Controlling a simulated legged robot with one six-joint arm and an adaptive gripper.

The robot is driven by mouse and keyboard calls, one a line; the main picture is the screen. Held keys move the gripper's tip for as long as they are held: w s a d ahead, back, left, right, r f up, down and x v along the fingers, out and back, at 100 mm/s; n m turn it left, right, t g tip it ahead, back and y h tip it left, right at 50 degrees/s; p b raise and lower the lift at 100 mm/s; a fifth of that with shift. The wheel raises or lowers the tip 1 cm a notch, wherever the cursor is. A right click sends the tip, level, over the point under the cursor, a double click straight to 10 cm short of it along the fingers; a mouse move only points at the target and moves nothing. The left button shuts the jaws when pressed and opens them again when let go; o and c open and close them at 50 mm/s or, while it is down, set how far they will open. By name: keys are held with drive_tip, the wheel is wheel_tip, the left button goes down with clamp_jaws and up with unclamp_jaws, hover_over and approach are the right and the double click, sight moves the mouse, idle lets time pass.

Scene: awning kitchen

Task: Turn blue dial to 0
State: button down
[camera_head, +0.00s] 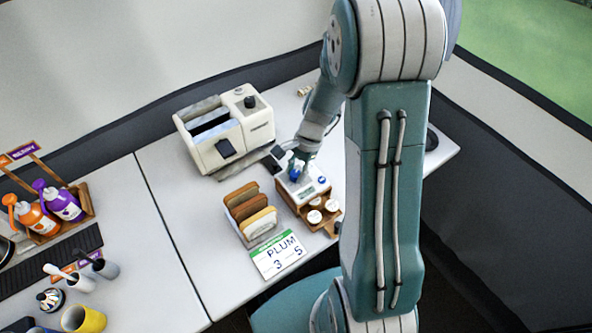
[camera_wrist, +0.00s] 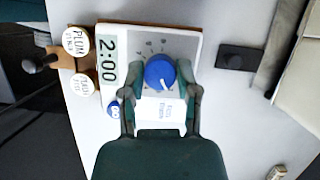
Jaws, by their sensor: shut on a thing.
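The blue dial (camera_wrist: 160,72) sits on the face of a white timer box (camera_wrist: 183,40). A white pointer mark shows on the dial, and grey markings lie around it, too small to read. The box's display (camera_wrist: 108,60) reads 2:00, and a small blue button (camera_wrist: 113,109) is beside it. My gripper (camera_wrist: 163,88) is shut on the blue dial, one finger on each side. In the head view my gripper (camera_head: 297,162) reaches down to the white box (camera_head: 312,189), and the dial is partly hidden.
A cream toaster (camera_head: 212,151) stands left of the box, behind a rack of bread slices (camera_head: 248,212). A card reading PLUM 3 5 (camera_head: 278,256) lies in front. Bottles and cups occupy the left table.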

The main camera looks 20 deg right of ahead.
drive_tip(key=shift+n, duration=0.4)
drive_tip(key=n+g, duration=0.1)
drive_tip(key=n, duration=0.1)
drive_tip(key=n+g+h, duration=0.1)
drive_tip(key=n, duration=0.2)
drive_tip(key=shift+w+a, duration=0.1)
drive_tip(key=shift+w, duration=0.05)
drive_tip(key=n+h, duration=0.1)
drive_tip(key=n, duration=0.2)
drive_tip(key=n+g+h, duration=0.1)
drive_tip(key=n, duration=0.2)
idle(0.4)
drive_tip(key=shift+c, duration=1.7)
unclamp_jaws()
drive_tip(key=a+v, duration=0.1)
drive_tip(key=v, duration=1)
drive_tip(key=shift+w+d+r, duration=0.25)
drive_tip(key=shift+w+r, duration=0.05)
drive_tip(key=shift+r, duration=0.1)
